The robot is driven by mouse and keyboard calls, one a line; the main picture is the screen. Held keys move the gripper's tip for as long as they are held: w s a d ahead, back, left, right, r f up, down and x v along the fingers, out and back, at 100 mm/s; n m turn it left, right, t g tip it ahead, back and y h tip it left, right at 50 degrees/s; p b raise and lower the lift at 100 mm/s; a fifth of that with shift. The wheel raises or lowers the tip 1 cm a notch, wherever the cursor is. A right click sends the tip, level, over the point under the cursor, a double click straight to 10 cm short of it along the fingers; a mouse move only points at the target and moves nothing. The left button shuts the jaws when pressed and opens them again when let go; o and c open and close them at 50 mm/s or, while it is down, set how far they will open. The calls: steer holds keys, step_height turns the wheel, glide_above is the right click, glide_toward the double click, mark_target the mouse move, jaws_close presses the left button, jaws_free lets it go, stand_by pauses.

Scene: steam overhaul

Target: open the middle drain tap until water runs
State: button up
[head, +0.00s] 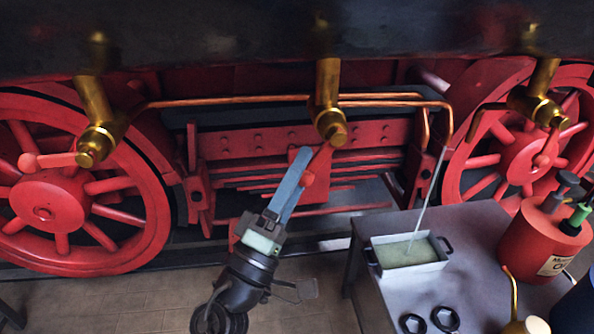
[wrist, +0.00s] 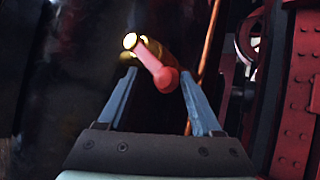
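The middle drain tap (head: 328,95) is a brass body hanging below the dark boiler edge. Its red lever (head: 318,160) slants down and slightly left, ending in a round knob. My gripper (head: 298,170) reaches up to this lever from below. In the wrist view the red knob (wrist: 166,80) lies between the tips of my open gripper (wrist: 158,78), nearer the right finger, with a clear gap on the left. Whether the right finger touches it I cannot tell. A thin pale stream (head: 429,190), looking like water, runs from a copper pipe end (head: 447,143) into a tray (head: 443,264).
The left tap (head: 93,110) has a level red lever (head: 48,160); the right tap (head: 540,95) has its lever hanging down. Red wheels flank the middle. A grey table (head: 475,225) at right carries the tray, black nuts (head: 443,318) and a red oil container (head: 540,245).

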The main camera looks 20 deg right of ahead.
steer(key=shift+a, duration=0.25)
steer(key=b+v, duration=0.2)
steer(key=v, duration=1)
steer(key=shift+s+a+f, duration=0.15)
steer(key=shift+s+f, duration=0.05)
